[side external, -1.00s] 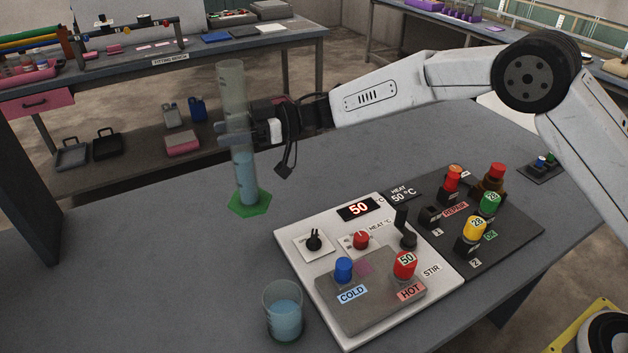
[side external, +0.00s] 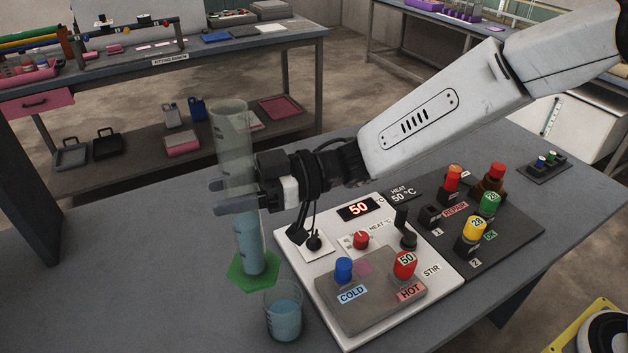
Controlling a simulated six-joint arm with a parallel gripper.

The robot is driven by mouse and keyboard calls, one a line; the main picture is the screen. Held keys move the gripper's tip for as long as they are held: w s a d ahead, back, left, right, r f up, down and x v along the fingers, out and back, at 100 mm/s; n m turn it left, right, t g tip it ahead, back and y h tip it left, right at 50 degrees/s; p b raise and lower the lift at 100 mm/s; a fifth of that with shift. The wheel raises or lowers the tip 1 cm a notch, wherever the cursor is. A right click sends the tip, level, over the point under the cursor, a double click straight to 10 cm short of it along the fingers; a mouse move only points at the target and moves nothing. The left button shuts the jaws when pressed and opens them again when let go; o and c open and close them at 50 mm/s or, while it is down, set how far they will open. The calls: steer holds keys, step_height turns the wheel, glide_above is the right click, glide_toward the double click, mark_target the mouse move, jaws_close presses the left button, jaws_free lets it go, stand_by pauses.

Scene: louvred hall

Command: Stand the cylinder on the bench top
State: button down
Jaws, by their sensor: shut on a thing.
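The cylinder (side external: 249,245) is a tall clear measuring cylinder with a green six-sided base (side external: 254,272) and blue liquid in its lower part. My gripper (side external: 230,198) is shut on it around mid-height, one finger showing on each side of the glass. The cylinder looks close to upright, leaning slightly in the picture. Its base shows over the bench top (side external: 130,270), just behind the beaker. I cannot tell whether the base touches the bench or hangs a little above it.
A beaker (side external: 284,318) of blue liquid stands right in front of the cylinder's base. A white control panel (side external: 375,300) with knobs lies to the right, and a dark panel (side external: 520,235) with coloured buttons beyond it. The bench to the left is clear.

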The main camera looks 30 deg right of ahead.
steer(key=s, duration=0.3)
steer(key=shift+s, duration=0.25)
steer(key=shift+w+f, duration=0.1)
steer(key=w+a+f, duration=0.8)
steer(key=w+f, duration=0.1)
steer(key=w, duration=0.1)
steer(key=shift+w+a+f, duration=0.15)
steer(key=shift+a, duration=0.1)
steer(key=shift+f, duration=0.1)
stand_by(0.3)
